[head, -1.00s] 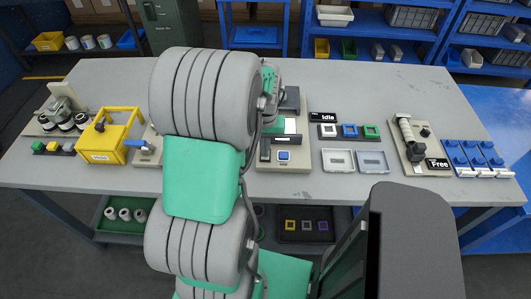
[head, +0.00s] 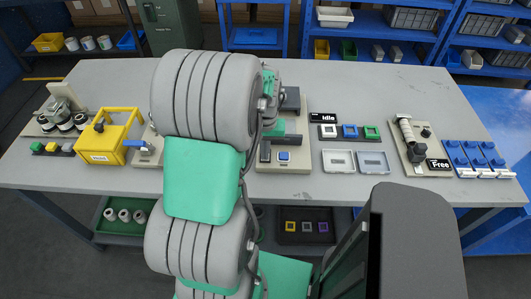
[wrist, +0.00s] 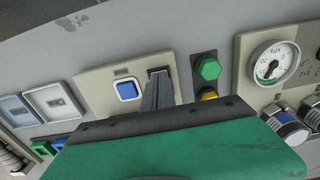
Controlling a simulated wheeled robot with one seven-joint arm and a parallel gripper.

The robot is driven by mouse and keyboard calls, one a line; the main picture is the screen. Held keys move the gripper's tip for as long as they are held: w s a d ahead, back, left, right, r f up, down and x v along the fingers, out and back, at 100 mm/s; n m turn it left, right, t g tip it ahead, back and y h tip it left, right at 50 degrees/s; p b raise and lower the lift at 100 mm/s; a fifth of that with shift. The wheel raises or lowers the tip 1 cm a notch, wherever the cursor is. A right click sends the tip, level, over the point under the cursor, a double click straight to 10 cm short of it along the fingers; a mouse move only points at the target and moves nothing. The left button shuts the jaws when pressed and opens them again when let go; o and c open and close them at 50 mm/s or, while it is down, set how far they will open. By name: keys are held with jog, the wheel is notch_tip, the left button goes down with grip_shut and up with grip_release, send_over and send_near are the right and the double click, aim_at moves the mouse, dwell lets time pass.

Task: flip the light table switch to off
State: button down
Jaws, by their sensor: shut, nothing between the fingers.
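A beige unit (head: 300,185) stands at the middle front of the table, with a blue square switch (head: 284,155) on its front part. In the wrist view the blue switch (wrist: 127,90) sits in a white frame on the beige panel (wrist: 95,95), below a small dark label. My gripper (wrist: 159,74) is shut and empty. Its dark fingers point at the panel just to the right of the switch in the wrist view, apart from it sideways. Whether the tips touch the panel I cannot tell. In the head view my arm and green hand hide much of the unit's rear.
Two clear-lidded trays (head: 338,161) and framed blocks (head: 349,131) lie right of the unit. A green hexagonal button (wrist: 209,69) and a gauge (wrist: 273,63) are close on the other side of my fingers. A yellow box (head: 105,140) stands left.

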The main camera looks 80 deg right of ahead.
notch_tip(320, 180, up, 7)
jog(key=p, duration=0.4)
jog(key=shift+f+p, duration=0.1)
jog(key=shift+p, duration=0.2)
